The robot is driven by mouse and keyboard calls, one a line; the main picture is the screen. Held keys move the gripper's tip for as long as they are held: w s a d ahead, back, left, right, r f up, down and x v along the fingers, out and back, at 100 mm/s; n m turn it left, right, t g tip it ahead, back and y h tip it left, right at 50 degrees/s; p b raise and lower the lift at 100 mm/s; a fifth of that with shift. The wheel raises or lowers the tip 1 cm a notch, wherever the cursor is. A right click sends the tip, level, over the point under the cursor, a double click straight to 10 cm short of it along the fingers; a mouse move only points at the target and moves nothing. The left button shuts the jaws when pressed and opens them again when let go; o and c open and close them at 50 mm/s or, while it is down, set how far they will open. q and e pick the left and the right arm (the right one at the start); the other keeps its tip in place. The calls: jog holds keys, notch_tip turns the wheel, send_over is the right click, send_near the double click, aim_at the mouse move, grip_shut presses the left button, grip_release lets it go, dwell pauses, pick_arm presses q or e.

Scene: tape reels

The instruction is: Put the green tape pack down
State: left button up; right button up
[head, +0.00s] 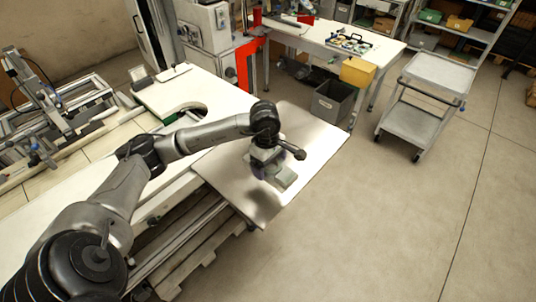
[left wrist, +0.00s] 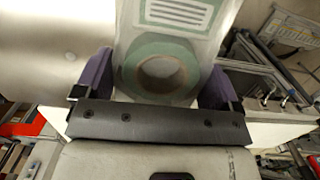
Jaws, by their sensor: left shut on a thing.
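The green tape pack (left wrist: 165,62) is a clear bag with a green tape ring and a white printed label, seen close up in the left wrist view. My left gripper (left wrist: 160,85) is shut on it, with a purple finger on each side of the pack. In the head view the pack (head: 284,178) is a small grey-green shape under my left gripper (head: 270,168), over the shiny metal table (head: 318,135). I cannot tell whether the pack touches the metal top. My right gripper is not in view.
A white bench (head: 180,92) with a round cutout adjoins the metal table at the left. A grey bin (head: 333,103) and yellow box (head: 357,72) are beyond it. A grey cart (head: 437,75) stands at the right. Much of the metal top is bare.

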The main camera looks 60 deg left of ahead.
pick_arm(q)
jog(key=a+f, duration=0.2)
jog(key=a, duration=0.1)
jog(key=a+f, duration=0.2)
jog(key=a, duration=0.2)
jog(key=a+f, duration=0.2)
jog(key=a, duration=0.2)
jog(key=shift+w+f, duration=0.1)
jog(key=shift+f, duration=0.15)
jog(key=shift+f+p, duration=0.3)
jog(key=shift+f, duration=1.7)
jog(key=shift+f, duration=0.1)
